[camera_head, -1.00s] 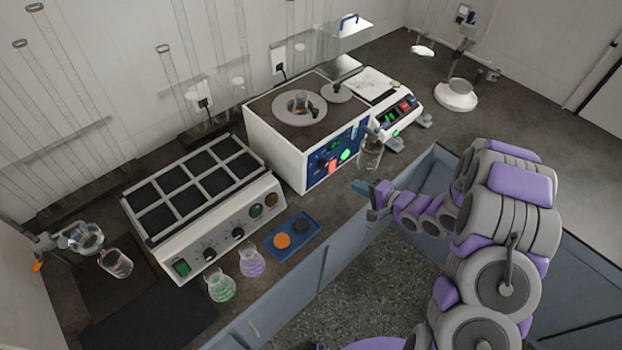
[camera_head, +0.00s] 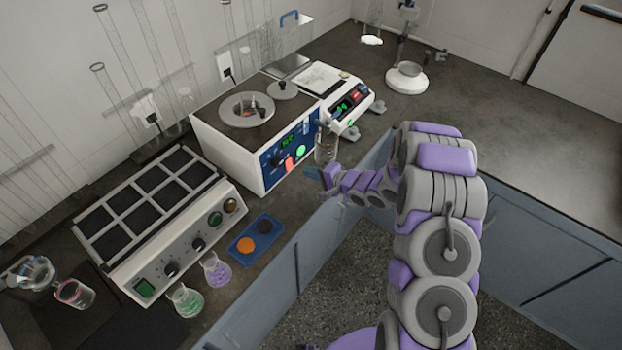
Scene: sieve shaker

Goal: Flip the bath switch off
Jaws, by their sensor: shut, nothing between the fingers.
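The bath (camera_head: 228,152) is a white box with a dark top and a round opening, standing on the counter left of centre. Its blue front panel (camera_head: 275,176) carries a lit green display, a glowing red switch (camera_head: 289,164) and a glowing green round control (camera_head: 300,151). I cannot tell from the picture which way the red switch is tipped. My gripper (camera_head: 317,178) is shut and empty, in front of the panel and to the right of the red switch, apart from it. Its fingertips are small and dark in this view.
A glass beaker (camera_head: 326,150) stands close behind my gripper. A white hotplate block (camera_head: 190,246) with dark wells, two flasks (camera_head: 217,271) and a blue tray (camera_head: 245,256) are to the left. A balance (camera_head: 322,84) stands behind. The counter at right is largely clear.

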